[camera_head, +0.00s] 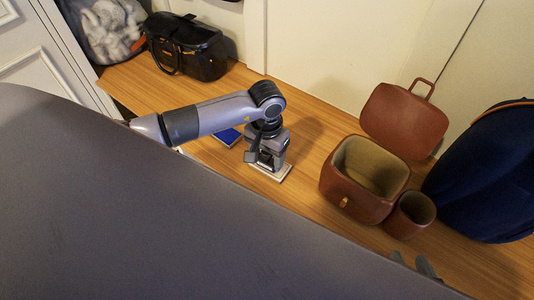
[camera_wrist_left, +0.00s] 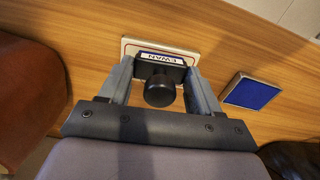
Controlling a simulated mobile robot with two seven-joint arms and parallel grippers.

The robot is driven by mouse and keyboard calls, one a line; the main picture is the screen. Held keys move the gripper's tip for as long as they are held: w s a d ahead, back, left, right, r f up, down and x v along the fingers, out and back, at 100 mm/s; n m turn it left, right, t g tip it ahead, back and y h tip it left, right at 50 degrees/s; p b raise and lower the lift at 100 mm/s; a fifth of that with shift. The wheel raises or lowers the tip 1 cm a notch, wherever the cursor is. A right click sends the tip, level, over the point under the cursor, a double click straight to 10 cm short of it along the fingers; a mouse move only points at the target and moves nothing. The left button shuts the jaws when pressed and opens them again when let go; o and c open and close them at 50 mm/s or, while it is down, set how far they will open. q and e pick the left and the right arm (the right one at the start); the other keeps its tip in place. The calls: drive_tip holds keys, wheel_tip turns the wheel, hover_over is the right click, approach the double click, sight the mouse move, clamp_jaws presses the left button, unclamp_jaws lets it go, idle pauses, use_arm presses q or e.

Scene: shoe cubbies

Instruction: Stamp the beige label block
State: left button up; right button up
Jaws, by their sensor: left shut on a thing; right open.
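My left gripper (camera_head: 268,160) is shut on a black stamp with a round knob (camera_wrist_left: 160,92). It points down over the beige label block (camera_head: 286,174), which lies on the wooden bench. In the left wrist view the block (camera_wrist_left: 128,46) has a pale face with a thin red border, partly hidden behind the stamp. A white strip with dark upside-down lettering (camera_wrist_left: 162,57) shows at the stamp's far edge. I cannot tell whether the stamp touches the block. A blue ink pad (camera_wrist_left: 252,92) lies beside it, partly behind my arm in the head view (camera_head: 228,136). My right gripper (camera_head: 418,265) is open and empty at the lower right.
An open brown case (camera_head: 345,202), its lid (camera_head: 402,120) and a brown cup (camera_head: 410,214) stand to the right. A dark blue bag (camera_head: 485,180) is at the far right. A black handbag (camera_head: 186,48) stands at the back left.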

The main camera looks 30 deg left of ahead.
use_arm(q)
drive_tip(key=shift+f+b, duration=0.4)
use_arm(e)
drive_tip(key=shift+f, duration=0.35)
idle(0.4)
use_arm(q)
drive_tip(key=shift+s+f+b, duration=0.1)
drive_tip(key=shift+f+b, duration=0.2)
drive_tip(key=shift+b, duration=0.1)
idle(1.4)
drive_tip(key=shift+r, duration=0.15)
drive_tip(key=shift+r+p, duration=0.7)
drive_tip(key=shift+r, duration=0.2)
drive_tip(key=shift+r+p, duration=1.6)
drive_tip(key=shift+r, duration=1)
use_arm(e)
wheel_tip(320, 180, up, 4)
drive_tip(key=shift+f, duration=0.15)
